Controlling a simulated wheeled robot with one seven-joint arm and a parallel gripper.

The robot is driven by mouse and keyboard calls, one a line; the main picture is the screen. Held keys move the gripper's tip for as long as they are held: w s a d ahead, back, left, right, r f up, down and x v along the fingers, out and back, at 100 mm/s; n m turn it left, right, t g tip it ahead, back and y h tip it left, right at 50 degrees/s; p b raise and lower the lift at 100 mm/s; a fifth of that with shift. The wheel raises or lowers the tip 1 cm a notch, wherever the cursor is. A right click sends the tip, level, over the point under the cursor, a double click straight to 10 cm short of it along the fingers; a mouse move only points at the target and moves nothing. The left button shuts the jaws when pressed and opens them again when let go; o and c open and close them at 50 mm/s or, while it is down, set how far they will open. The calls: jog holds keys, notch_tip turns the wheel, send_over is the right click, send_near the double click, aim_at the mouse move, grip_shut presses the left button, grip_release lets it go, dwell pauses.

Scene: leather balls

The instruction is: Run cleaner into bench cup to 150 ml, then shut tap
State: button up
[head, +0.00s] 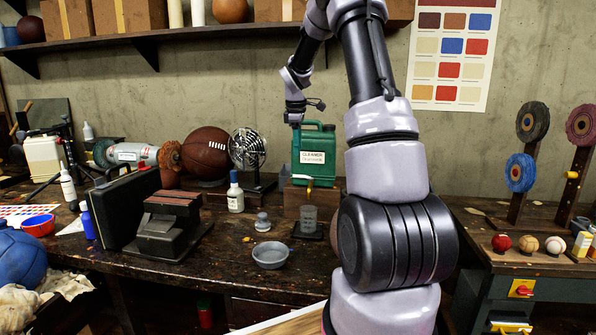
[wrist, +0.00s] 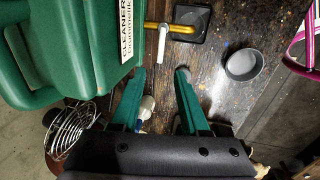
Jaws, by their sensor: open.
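The green cleaner canister (head: 314,158) stands on a wooden block at the back of the bench; its labelled side (wrist: 95,40) fills the upper left of the wrist view. Its brass tap (wrist: 170,27) has a pale lever (wrist: 162,45) lying across the pipe. No stream shows at the tap. The bench cup (head: 309,216), greyish and clear, stands on a dark plate (wrist: 192,24) below the tap; its fill is too small to read. My gripper (wrist: 160,74), with teal fingers, is open and empty. In the wrist view its fingertips are just short of the lever, apart from it.
A grey bowl (head: 270,254) sits at the bench front, also in the wrist view (wrist: 243,65). A white bottle (head: 235,193), a fan (head: 247,150) and a basketball (head: 207,153) stand left of the canister. A small grey lidded item (head: 262,222) is left of the cup.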

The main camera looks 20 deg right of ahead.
aim_at(299, 176)
jog(key=f, duration=0.3)
jog(key=w+f, duration=0.1)
jog(key=f, duration=0.2)
jog(key=d+f, duration=0.1)
jog(key=f, duration=0.2)
jog(key=shift+w+f, duration=0.25)
jog(key=shift+f, duration=0.15)
grip_shut()
dwell(0.9)
